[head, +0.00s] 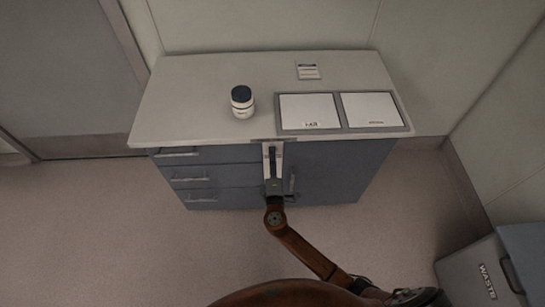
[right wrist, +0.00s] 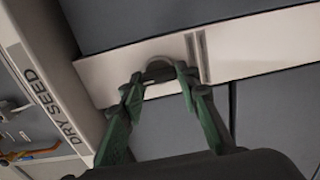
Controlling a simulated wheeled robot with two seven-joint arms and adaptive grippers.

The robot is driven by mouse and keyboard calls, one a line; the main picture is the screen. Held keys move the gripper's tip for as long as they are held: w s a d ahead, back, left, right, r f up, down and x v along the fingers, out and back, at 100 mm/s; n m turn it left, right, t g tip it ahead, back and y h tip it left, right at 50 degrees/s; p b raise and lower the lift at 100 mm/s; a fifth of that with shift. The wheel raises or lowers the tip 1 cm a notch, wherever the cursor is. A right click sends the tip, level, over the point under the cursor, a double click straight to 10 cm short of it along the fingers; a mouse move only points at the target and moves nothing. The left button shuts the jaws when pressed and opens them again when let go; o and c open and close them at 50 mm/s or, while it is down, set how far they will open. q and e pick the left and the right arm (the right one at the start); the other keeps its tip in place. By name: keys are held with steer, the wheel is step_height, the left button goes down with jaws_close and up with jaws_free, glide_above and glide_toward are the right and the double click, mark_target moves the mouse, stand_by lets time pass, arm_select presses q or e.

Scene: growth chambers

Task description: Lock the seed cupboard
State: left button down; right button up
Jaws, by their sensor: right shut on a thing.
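The seed cupboard (head: 335,172) is the blue-grey cabinet under a pale worktop, with drawers at left and a door at right; the door looks closed. A white plate (head: 266,150) runs down its front between drawers and door, and it shows as a pale strip with dark slots in the right wrist view (right wrist: 243,48). My right gripper (head: 272,172) is at this plate. In the right wrist view its green fingers are shut on a rounded grey knob (right wrist: 158,69) on the strip. The knob's turn position is unclear. My left gripper is not in view.
A white jar with a dark lid (head: 242,103) stands on the worktop (head: 190,95), beside a grey two-panel tray (head: 335,130) and a small card (head: 308,71). A waste bin (head: 470,272) stands at lower right. The floor left of the cabinet is clear.

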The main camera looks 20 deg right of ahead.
steer(key=o, duration=1.2)
steer(key=shift+c, duration=0.2)
steer(key=v, duration=1.2)
